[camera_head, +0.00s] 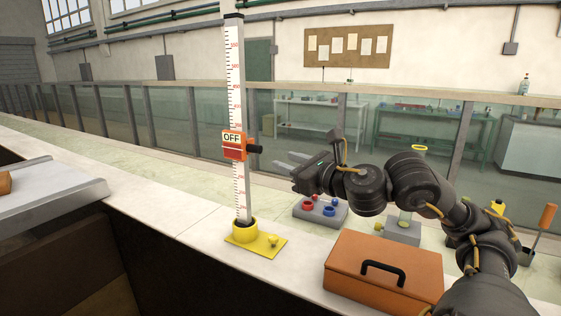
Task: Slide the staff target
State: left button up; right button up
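The staff (238,75) is a tall white rule with red numbers, upright in a yellow base (246,230) on the pale ledge. The target (233,149) is an orange-red block on the staff below its middle, with an "OFF" label and a dark knob (255,149) on its right side. My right gripper (283,161) is to the right of the target, apart from it. Its two pale fingers point left towards the knob, spread with a gap between them, and nothing shows between them. My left gripper is not in view.
An orange toolbox (384,272) with a black handle stands on the ledge below my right arm. A grey block with red and blue fittings (320,208) sits behind it. A grey tray (45,198) is at the left. The glass flume wall (190,120) runs behind the staff.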

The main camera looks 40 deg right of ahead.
aim_at(236, 146)
jog(key=u, duration=1.5)
jog(key=k, duration=1.2)
jog(key=z, duration=0.95)
jog(key=i, duration=0.5)
jog(key=u, duration=0.05)
